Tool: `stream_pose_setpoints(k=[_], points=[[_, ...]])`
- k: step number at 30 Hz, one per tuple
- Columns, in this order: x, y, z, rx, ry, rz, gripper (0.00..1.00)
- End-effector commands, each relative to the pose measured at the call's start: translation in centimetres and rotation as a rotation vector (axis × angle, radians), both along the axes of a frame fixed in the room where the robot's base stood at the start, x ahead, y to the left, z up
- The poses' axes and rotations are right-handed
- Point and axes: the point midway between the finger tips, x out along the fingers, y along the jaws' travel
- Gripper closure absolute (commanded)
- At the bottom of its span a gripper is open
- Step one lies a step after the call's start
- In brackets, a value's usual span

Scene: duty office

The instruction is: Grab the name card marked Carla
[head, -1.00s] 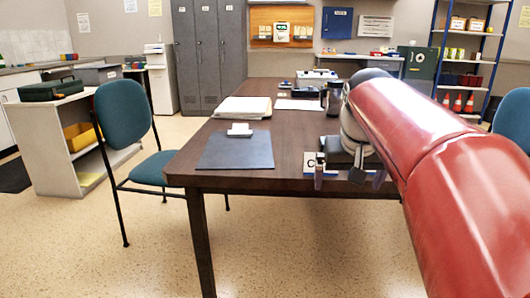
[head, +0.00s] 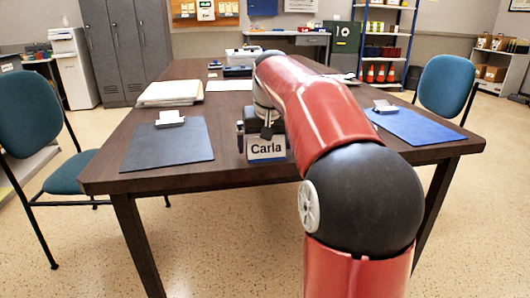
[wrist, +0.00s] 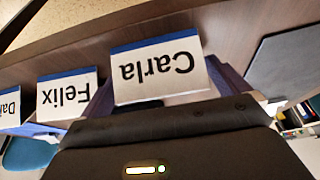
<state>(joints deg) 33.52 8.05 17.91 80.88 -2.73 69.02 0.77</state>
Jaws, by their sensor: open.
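The name card marked Carla (head: 266,149) stands at the near edge of the dark wooden table, white with black letters and a blue strip. In the wrist view the Carla card (wrist: 158,68) appears upside down and large. My gripper (head: 262,135) is right at the card, open. In the wrist view its two fingers flank the card's left and right ends, and I cannot tell whether they touch it. A card marked Felix (wrist: 67,95) stands beside it in the wrist view, with a partly cut-off card (wrist: 10,108) beyond. In the head view my arm hides these two.
The table (head: 215,180) holds a dark mat (head: 168,146) to the left, a blue mat (head: 415,126) to the right and papers (head: 170,92) behind. Teal chairs stand at left (head: 30,125) and right (head: 444,88). Floor in front of the table is clear.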

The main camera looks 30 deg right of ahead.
Motion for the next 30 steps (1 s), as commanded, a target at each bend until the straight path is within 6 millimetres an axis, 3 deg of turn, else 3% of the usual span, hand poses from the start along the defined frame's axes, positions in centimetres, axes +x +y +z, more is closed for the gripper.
stream_pose_setpoints(k=[9,18,30], points=[[0.3,-0.1,-0.7,-0.001,-0.002,0.000,0.00],[0.3,-0.1,-0.6,-0.001,-0.002,0.000,0.35],[0.3,-0.1,0.5,-0.001,-0.002,0.000,0.35]])
